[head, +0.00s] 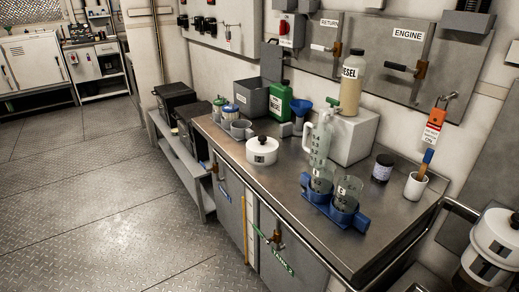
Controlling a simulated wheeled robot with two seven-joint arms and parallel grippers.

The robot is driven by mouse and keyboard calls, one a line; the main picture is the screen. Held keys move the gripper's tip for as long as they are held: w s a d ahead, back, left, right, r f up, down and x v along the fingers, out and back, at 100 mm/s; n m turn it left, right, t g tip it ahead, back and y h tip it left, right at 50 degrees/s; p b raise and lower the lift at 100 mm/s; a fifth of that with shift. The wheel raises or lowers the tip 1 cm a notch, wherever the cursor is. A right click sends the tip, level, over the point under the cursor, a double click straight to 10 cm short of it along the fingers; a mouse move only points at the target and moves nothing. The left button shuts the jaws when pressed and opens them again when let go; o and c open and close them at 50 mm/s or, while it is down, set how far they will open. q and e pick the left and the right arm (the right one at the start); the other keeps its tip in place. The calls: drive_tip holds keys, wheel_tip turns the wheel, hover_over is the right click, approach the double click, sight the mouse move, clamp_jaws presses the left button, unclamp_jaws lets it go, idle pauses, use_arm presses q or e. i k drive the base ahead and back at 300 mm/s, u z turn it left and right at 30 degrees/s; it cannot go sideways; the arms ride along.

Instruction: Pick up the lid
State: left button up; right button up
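A white round lid (262,150) with a dark knob on top and a black-and-white mark on its side lies on the metal counter (285,185), near its front edge. It stands upright, knob up, with clear counter around most of it. Neither of my grippers is in the head view.
A green jug (280,101), a blue funnel (302,110) and a measuring cylinder (320,140) stand behind and right. A blue holder with glass beakers (335,208) is further right. A white-topped vessel (492,240) is at lower right.

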sight(261, 150)
drive_tip(key=u, duration=1.25)
drive_tip(key=i, duration=2.15)
